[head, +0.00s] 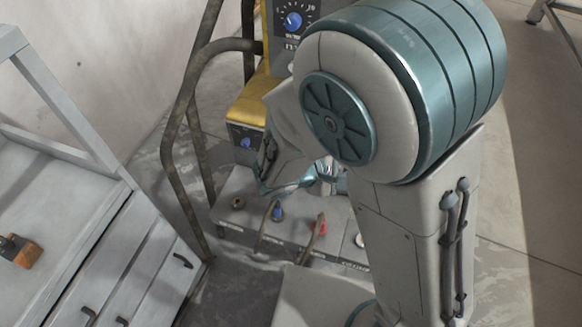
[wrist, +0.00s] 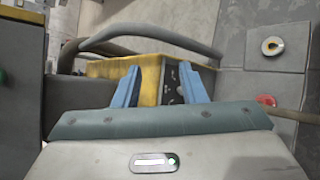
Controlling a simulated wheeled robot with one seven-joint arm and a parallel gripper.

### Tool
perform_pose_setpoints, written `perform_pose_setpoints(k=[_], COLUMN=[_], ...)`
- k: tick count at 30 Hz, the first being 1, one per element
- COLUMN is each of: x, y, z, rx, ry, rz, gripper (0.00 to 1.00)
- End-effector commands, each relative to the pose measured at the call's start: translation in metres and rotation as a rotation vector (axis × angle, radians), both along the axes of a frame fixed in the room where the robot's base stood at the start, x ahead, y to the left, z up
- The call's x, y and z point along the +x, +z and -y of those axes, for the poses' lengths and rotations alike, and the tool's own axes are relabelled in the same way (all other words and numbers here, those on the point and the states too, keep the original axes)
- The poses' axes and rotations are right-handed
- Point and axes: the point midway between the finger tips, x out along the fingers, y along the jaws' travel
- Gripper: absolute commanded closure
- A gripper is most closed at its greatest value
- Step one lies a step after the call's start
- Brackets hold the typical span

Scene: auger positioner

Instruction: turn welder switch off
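The yellow welder (head: 250,104) stands at the upper middle of the head view, with a blue dial (head: 292,20) on its upper panel and a smaller blue knob (head: 245,142) on its lower panel. I cannot make out which part is the switch. In the wrist view, my gripper (wrist: 160,75) is open, with its two blue fingers spread and nothing held. The welder's yellow casing (wrist: 150,82) and the edge of its dark panel (wrist: 172,85) show between the fingers. I cannot tell whether they touch. In the head view, my arm hides much of the gripper and welder.
A grey base with a blue connector (head: 277,212) and a red connector (head: 321,224) sits below the welder. A bent metal tube frame (head: 178,110) rises at its left. A grey drawer cabinet (head: 130,262) stands at left with an orange item (head: 22,252) on it.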

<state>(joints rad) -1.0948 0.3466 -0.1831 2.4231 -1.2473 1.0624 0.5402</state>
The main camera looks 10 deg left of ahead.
Motion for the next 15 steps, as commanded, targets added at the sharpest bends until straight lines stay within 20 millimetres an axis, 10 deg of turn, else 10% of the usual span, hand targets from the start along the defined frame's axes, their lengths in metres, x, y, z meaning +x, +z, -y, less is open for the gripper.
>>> perform_pose_setpoints(k=[9,15], x=[-0.020,-0.033], y=[-0.100,-0.121], z=[-0.126,-0.158], rx=[-0.214,-0.249], ry=[0.569,0.717], rz=[0.131,0.165], gripper=[0.62,0.62])
